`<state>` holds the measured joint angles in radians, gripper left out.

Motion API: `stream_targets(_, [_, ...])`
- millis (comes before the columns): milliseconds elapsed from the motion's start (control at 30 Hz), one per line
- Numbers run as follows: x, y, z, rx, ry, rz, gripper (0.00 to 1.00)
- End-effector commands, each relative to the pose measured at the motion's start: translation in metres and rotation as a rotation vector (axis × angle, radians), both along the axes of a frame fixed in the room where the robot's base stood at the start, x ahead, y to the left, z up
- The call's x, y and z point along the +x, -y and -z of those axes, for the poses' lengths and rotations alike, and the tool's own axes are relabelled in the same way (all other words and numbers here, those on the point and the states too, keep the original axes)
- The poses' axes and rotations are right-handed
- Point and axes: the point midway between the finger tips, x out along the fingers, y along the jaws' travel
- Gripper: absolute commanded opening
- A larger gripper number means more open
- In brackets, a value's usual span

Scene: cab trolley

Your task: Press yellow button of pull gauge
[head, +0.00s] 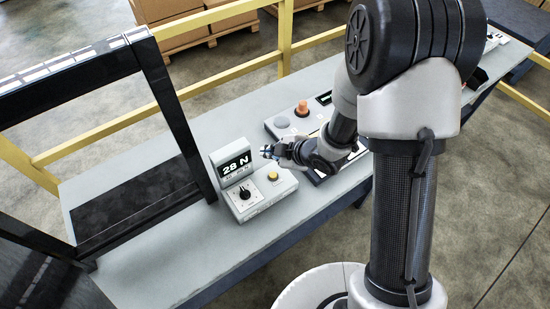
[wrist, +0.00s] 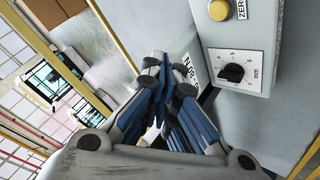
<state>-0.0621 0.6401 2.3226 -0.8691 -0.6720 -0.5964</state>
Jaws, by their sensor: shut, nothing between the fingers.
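The pull gauge (head: 250,187) is a light grey box on the bench, with a raised display reading "28 N", a black knob and a yellow button (head: 273,176). In the wrist view the yellow button (wrist: 219,10) is at the top edge beside a "ZERO" label, with the black knob (wrist: 232,73) below it. My gripper (head: 267,152) is shut and empty. In the head view it appears above and behind the gauge's right part, apart from the button. In the wrist view my gripper (wrist: 158,75) points left of the gauge's button face.
The grey bench (head: 240,105) runs diagonally. A box with an orange button (head: 302,108) stands behind my gripper. A black frame (head: 180,120) rises just left of the gauge. Yellow railing (head: 285,40) and cardboard boxes (head: 170,10) are beyond the bench.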

Motion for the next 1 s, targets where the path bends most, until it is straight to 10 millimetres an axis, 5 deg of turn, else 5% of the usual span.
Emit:
stream_targets(567, [-0.001,-0.001,0.009,0.003,0.001,-0.006,0.0])
stream_targets(1000, [-0.001,-0.001,0.066,0.003,0.0,-0.007,0.0])
